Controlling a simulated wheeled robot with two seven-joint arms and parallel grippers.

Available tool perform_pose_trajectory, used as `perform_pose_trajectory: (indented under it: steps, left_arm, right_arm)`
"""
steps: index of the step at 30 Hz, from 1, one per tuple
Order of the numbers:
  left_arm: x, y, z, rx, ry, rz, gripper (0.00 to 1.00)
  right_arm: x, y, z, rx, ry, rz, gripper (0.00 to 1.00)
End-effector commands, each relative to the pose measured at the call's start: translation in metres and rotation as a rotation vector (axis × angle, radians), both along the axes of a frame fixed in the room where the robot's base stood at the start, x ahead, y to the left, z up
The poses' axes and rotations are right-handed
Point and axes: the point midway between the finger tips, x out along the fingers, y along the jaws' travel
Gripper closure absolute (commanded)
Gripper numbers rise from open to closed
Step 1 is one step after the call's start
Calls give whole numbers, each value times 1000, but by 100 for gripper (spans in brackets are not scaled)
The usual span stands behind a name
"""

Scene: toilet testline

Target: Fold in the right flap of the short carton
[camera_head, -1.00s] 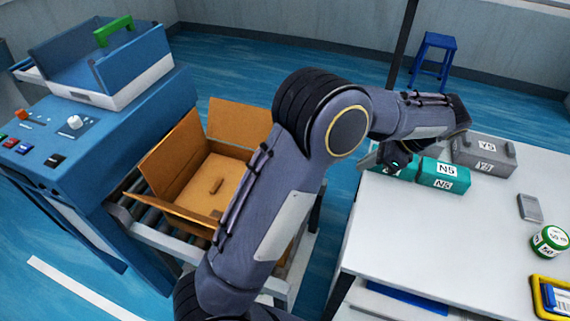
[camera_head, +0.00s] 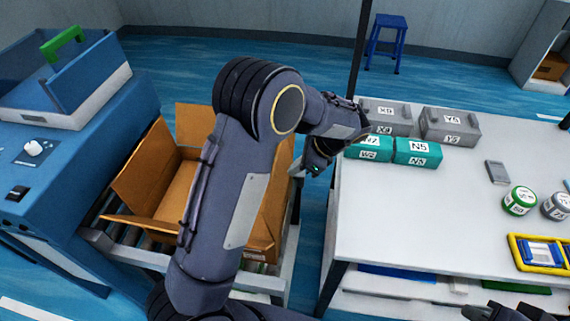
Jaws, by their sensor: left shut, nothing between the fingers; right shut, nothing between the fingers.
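The short carton is open on the roller conveyor, left of centre. Its back flap (camera_head: 194,122) and left flap (camera_head: 146,168) stand up and outward; its front flap (camera_head: 142,224) spreads outward. The right flap (camera_head: 277,188) shows behind my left arm, raised on the right side; much of it and of the carton's inside is hidden by the arm. My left gripper (camera_head: 318,168) is shut and empty, right of the carton, near the table's left edge and apart from the flap. My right gripper (camera_head: 505,312) shows only partly at the bottom edge, shut and empty.
The white table (camera_head: 410,210) on the right bears teal boxes (camera_head: 416,152), grey boxes (camera_head: 449,125), round tins (camera_head: 520,200) and a yellow tray (camera_head: 515,250). A blue machine (camera_head: 60,190) stands left of the conveyor (camera_head: 145,250). A narrow floor gap separates conveyor and table.

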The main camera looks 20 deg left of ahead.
Motion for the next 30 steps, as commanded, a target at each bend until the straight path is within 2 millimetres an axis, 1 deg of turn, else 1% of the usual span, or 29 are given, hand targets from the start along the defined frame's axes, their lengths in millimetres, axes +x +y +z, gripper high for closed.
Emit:
perform_pose_trajectory:
  steps: [1, 6, 10, 23, 26, 30]
  left_arm:
    - [-2, 9, 2, 0, -1, 4, 100]
    - [-6, 25, -1, 1, -3, 3, 100]
    - [-7, 30, -3, -1, -4, 2, 100]
    - [-7, 32, -3, -9, -6, 3, 100]
    - [-9, 35, -3, -29, -11, 3, 100]
    - [-11, 46, -3, -88, -27, 5, 100]
  right_arm:
    - [0, 0, 4, 0, 0, 0, 100]
    - [0, 0, 7, 0, 0, 0, 100]
    - [0, 0, 8, 0, 0, 0, 100]
    - [0, 0, 7, 0, 0, 0, 100]
    - [0, 0, 8, 0, 0, 0, 100]
    - [0, 0, 8, 0, 0, 0, 100]
